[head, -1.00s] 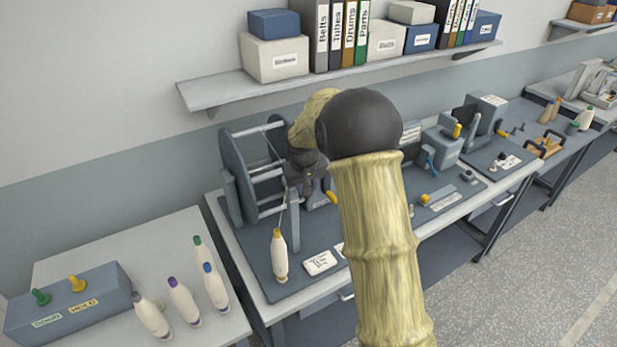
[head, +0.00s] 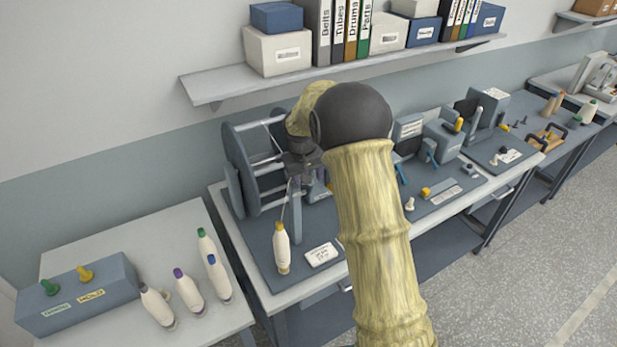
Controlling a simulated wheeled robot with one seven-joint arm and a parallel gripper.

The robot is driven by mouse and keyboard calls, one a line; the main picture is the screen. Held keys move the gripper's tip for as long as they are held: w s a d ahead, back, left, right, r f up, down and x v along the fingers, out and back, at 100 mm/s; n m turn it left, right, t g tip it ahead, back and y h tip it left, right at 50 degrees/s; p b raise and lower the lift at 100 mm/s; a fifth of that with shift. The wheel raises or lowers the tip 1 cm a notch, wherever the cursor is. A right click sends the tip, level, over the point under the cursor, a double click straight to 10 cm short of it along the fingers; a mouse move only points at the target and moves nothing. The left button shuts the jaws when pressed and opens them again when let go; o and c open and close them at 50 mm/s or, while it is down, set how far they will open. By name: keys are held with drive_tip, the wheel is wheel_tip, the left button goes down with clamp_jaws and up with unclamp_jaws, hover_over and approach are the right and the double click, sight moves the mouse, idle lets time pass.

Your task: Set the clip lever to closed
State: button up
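My gripper (head: 301,180) is at the right side of the reel frame (head: 243,172), a grey winder with round end plates and pale bars. Its fingers are small and dark here, so I cannot tell whether they are open or shut. I cannot make out the clip lever for certain; it may be hidden behind my gripper or arm. A thread runs from a white bobbin with a yellow tip (head: 282,250) up to near my gripper. The bobbin stands upright on the dark mat.
A white label card (head: 322,254) lies right of the bobbin. Blue levers (head: 431,153) stand on machines farther right. Several bobbins and a blue-grey box (head: 75,296) with green and yellow knobs stand on the left table. A wall shelf (head: 225,86) hangs above. My arm blocks the bench's middle.

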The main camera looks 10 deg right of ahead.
drive_tip(key=b+v, duration=0.5)
drive_tip(key=v, duration=1.2)
drive_tip(key=shift+r, duration=0.2)
drive_tip(key=shift+s, duration=0.1)
drive_tip(key=s+d+f+b, duration=0.1)
drive_tip(key=s+f+b, duration=0.1)
drive_tip(key=s+f, duration=0.9)
drive_tip(key=s+d+f+m+y+b, duration=0.1)
drive_tip(key=s+d+f+b, duration=0.1)
drive_tip(key=s+f, duration=1)
drive_tip(key=s+b, duration=0.1)
drive_tip(key=s, duration=0.1)
drive_tip(key=shift+s+d+f+y, duration=0.15)
drive_tip(key=shift+s+f+y, duration=0.15)
drive_tip(key=shift+s+f, duration=0.05)
drive_tip(key=shift+c, duration=0.5)
idle(1.6)
